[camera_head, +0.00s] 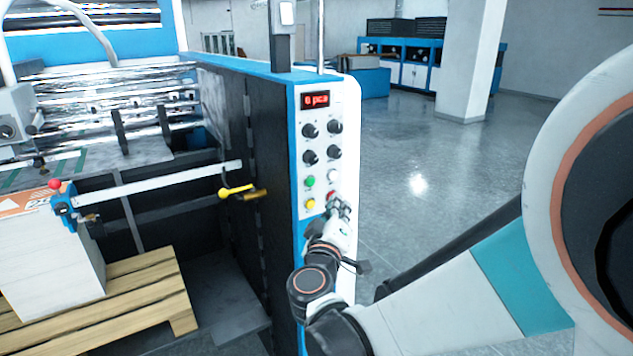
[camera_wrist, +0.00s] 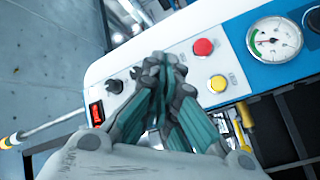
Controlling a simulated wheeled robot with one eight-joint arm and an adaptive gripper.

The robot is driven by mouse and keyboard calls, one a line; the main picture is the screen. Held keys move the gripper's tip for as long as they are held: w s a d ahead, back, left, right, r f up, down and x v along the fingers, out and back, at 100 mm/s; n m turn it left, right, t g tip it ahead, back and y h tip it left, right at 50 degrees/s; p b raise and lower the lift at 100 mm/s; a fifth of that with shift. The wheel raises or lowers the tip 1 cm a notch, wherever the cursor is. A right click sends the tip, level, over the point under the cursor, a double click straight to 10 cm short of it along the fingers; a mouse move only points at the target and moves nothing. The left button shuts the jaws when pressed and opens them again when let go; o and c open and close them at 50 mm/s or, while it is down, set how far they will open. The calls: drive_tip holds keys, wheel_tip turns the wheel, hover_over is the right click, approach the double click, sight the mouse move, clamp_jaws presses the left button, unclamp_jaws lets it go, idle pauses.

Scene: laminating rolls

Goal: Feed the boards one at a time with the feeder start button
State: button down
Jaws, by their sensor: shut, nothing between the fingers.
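The control panel (camera_head: 345,110) stands on the end of the machine. It carries a green button (camera_head: 309,182), a white button (camera_head: 332,177), a yellow button (camera_head: 310,204) and a red button (camera_head: 331,195). Their labels are too small to read. A red display (camera_head: 315,100) above shows a count in pcs, its digit unclear. My gripper (camera_head: 338,206) is shut and empty in front of the panel's lower buttons, close to the red one. In the wrist view, my gripper (camera_wrist: 166,64) hides the green and white buttons; the red button (camera_wrist: 203,47) and yellow button (camera_wrist: 218,84) show beside it.
A stack of boards (camera_head: 50,265) sits on a wooden pallet (camera_head: 150,285) at the left. A yellow-handled lever (camera_head: 236,190) sticks out left of the panel. A pressure gauge (camera_wrist: 275,38) shows in the wrist view. Open floor (camera_head: 430,150) lies right of the machine.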

sight(310, 182)
drive_tip(key=w+a, duration=0.4)
drive_tip(key=w, duration=0.2)
idle(1.6)
drive_tip(key=shift+w+a, duration=0.25)
drive_tip(key=shift+w, duration=0.05)
drive_tip(key=shift+w+a, duration=0.25)
drive_tip(key=shift+w, duration=0.1)
idle(0.7)
drive_tip(key=shift+s+d, duration=0.1)
drive_tip(key=shift+s, duration=0.05)
idle(0.3)
drive_tip(key=shift+s+d+b, duration=0.35)
drive_tip(key=shift+s+d, duration=0.05)
drive_tip(key=shift+s, duration=0.15)
